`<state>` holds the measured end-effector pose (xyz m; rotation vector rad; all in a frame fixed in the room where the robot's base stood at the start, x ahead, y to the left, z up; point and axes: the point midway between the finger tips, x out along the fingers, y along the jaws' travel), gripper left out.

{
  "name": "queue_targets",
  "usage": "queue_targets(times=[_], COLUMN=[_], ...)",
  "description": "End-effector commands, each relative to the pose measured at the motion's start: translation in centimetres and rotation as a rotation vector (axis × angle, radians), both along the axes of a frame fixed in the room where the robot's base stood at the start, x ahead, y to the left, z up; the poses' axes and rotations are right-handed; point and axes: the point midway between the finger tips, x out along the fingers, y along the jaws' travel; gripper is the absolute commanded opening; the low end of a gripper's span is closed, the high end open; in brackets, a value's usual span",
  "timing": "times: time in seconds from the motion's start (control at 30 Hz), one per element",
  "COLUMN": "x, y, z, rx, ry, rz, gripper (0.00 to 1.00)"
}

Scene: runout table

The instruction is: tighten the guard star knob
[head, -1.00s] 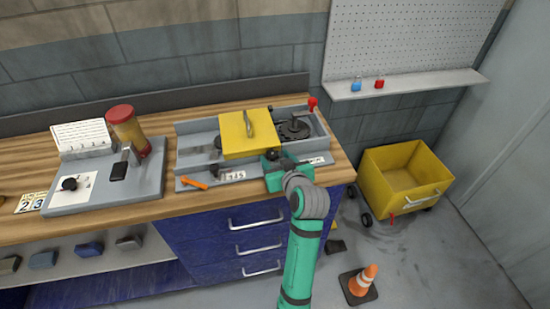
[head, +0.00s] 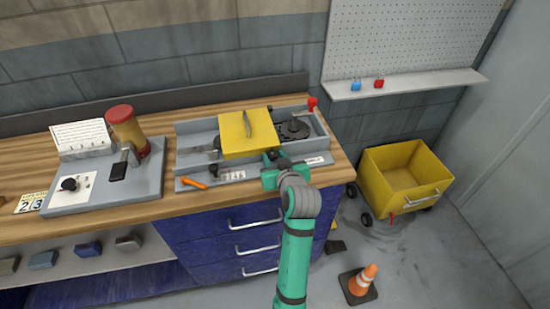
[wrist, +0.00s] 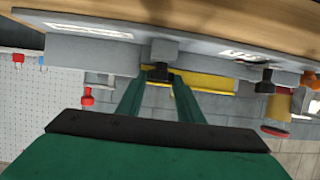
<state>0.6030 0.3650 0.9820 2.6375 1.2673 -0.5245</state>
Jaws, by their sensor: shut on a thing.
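The guard is a yellow box-like cover (head: 233,136) with a bar handle (head: 247,124) on top, seated in the grey machine bed on the bench. My gripper (head: 271,158) is at the front right corner of the guard, in front of the bed. In the wrist view, my gripper's two green fingers (wrist: 160,80) close on a dark star knob (wrist: 159,72) below a grey block (wrist: 156,50). The yellow guard (wrist: 208,82) shows behind it. The fingers hide part of the knob, and its seating cannot be seen.
A dark disc (head: 294,129) and a red-topped lever (head: 312,103) are right of the guard. An orange lever (head: 193,183) and a black knob (head: 214,171) are at the bed's front left. A red-capped jar (head: 127,127) stands farther left. A yellow cart (head: 400,185) and cone (head: 365,279) are on the floor.

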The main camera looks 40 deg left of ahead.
Motion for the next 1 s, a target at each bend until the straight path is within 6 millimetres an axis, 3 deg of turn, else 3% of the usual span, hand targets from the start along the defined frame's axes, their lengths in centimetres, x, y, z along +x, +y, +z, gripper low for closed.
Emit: queue_targets(times=[0.6, 1.0], x=[-1.0, -1.0], y=[1.1, 1.3], z=[0.0, -0.1], rx=[-0.002, -0.002], ry=[-0.001, 0.003], rz=[-0.373, -0.492], gripper=[0.11, 0.11])
